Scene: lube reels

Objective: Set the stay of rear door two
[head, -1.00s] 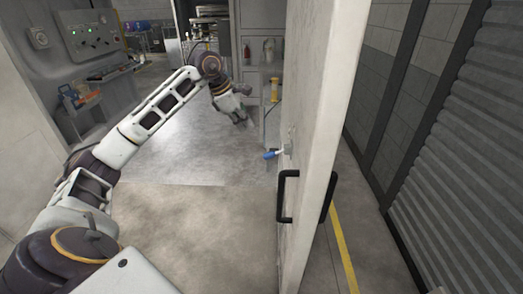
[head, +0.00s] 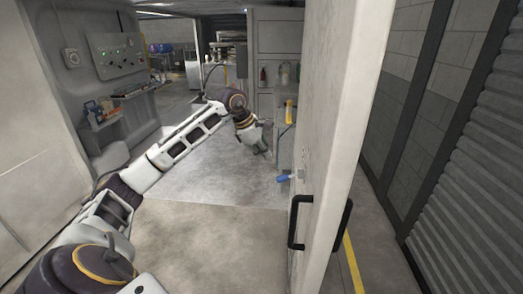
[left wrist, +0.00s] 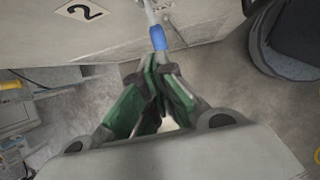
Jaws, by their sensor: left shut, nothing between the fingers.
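The rear door (head: 330,130) stands open and edge-on in the head view, a tall pale slab with black handles (head: 298,222). The stay, a small lever with a blue grip (head: 284,179), sticks out from the door's left face. In the left wrist view a "2" label (left wrist: 79,11) is on the door, and the blue grip (left wrist: 159,38) lies just beyond my fingertips. My left gripper (head: 264,151) is shut and empty, up and left of the blue grip in the head view. In the left wrist view its green fingers (left wrist: 153,64) meet close to the grip; contact cannot be told. My right gripper is not in view.
A control panel (head: 117,55) and a shelf with tools (head: 122,108) stand at the left. Grey cabinets (head: 281,40) are behind the gripper. A ribbed shutter wall (head: 475,150) is at the right. The floor (head: 215,225) left of the door is clear.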

